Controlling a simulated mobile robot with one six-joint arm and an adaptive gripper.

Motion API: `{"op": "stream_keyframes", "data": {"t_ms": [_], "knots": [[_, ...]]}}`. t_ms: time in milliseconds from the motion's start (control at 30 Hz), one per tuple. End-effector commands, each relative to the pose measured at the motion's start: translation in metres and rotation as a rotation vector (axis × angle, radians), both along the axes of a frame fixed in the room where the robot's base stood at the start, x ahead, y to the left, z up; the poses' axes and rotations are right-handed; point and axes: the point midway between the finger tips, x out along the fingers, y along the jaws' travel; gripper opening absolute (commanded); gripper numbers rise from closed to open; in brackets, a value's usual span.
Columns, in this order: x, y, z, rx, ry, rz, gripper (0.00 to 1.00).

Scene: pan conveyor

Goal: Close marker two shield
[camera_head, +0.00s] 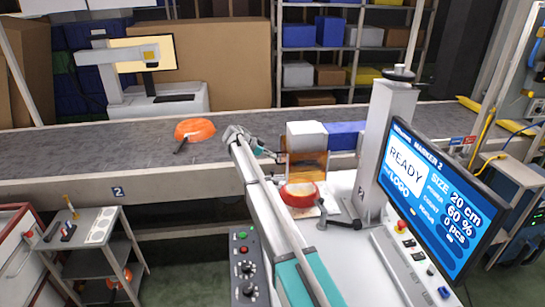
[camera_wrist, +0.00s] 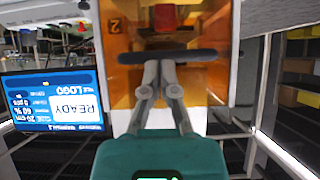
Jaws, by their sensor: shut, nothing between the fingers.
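The marker two shield is a clear orange panel (camera_head: 308,168) on the marker, with a red pan (camera_head: 300,194) showing at its lower edge in the head view. In the wrist view the orange shield (camera_wrist: 205,85) fills the upper middle, with a dark horizontal handle bar (camera_wrist: 190,56) across it and a "2" label. My gripper (camera_wrist: 162,66) is shut and empty, its fingertips at or just short of the bar; contact cannot be told. In the head view my gripper (camera_head: 278,156) is beside the shield's left side. A red part (camera_wrist: 165,18) shows through or beyond the shield.
The marker's screen (camera_head: 430,195) reads READY, 20 cm, 60 %, 0 pcs. A grey conveyor (camera_head: 80,150) runs behind, carrying an orange pan (camera_head: 195,129). A control box with buttons (camera_head: 243,265) stands at front. A small cart (camera_head: 90,240) is at left.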

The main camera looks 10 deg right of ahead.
Motion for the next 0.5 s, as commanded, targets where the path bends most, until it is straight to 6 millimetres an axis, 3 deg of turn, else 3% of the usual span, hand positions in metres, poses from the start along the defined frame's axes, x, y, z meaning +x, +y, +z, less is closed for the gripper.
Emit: {"op": "stream_keyframes", "data": {"t_ms": [33, 500], "knots": [[0.0, 0.0, -0.01, 0.0, 0.0, 0.0, 0.0], [0.0, 0.0, -0.051, 0.0, 0.0, 0.0, 0.0]]}}
